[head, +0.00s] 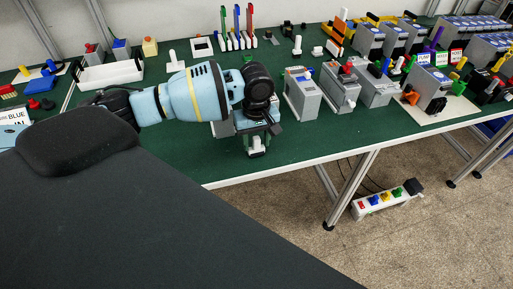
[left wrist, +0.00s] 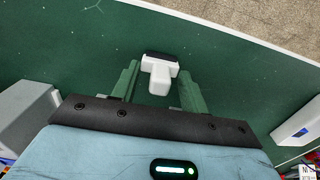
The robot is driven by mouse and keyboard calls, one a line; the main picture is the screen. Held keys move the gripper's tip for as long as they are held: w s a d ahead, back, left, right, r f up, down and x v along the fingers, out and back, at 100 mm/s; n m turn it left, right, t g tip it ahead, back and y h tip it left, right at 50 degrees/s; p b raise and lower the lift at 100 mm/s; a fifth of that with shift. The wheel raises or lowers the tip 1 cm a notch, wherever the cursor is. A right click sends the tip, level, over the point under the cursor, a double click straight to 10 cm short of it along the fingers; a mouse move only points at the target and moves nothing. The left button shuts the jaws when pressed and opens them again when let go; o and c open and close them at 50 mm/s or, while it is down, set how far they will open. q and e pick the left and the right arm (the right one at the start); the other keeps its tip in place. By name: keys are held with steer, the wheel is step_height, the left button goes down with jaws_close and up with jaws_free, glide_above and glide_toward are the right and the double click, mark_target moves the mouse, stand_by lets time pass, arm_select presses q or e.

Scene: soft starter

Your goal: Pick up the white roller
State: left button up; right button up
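A white roller (head: 256,142), T-shaped with a dark strip along its head, lies on the green table near the front edge. In the left wrist view the white roller (left wrist: 158,73) sits between the two green fingers, its stem pointing toward my palm. My left gripper (head: 257,136) is over it, and in the left wrist view the gripper (left wrist: 158,85) is open with a gap on each side of the stem. The fingers do not appear to touch it. My right gripper is in neither view.
Grey device boxes (head: 302,93) stand just right of my left gripper. A white tray (head: 108,74) and a white T-shaped piece (head: 174,62) are at the back left. A power strip (head: 385,199) is below the table. The table in front of the arm is clear.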

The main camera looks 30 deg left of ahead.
mark_target(257, 138)
arm_select(q)
jaws_close()
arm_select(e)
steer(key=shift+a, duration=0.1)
arm_select(q)
steer(key=shift+r, duration=0.1)
steer(key=shift+r, duration=0.6)
step_height(257, 138, up, 2)
steer(key=shift+r, duration=0.2)
steer(key=s+d+p, duration=0.1)
steer(key=s+d, duration=0.1)
steer(key=s, duration=0.5)
steer(key=s+d+r+p, duration=0.1)
steer(key=s+d, duration=0.2)
steer(key=s, duration=0.5)
steer(key=shift+d, duration=0.25)
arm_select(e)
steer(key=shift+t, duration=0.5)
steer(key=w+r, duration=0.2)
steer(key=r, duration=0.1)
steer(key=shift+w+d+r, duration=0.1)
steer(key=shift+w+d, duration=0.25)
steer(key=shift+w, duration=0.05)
arm_select(q)
steer(key=shift+r, duration=0.1)
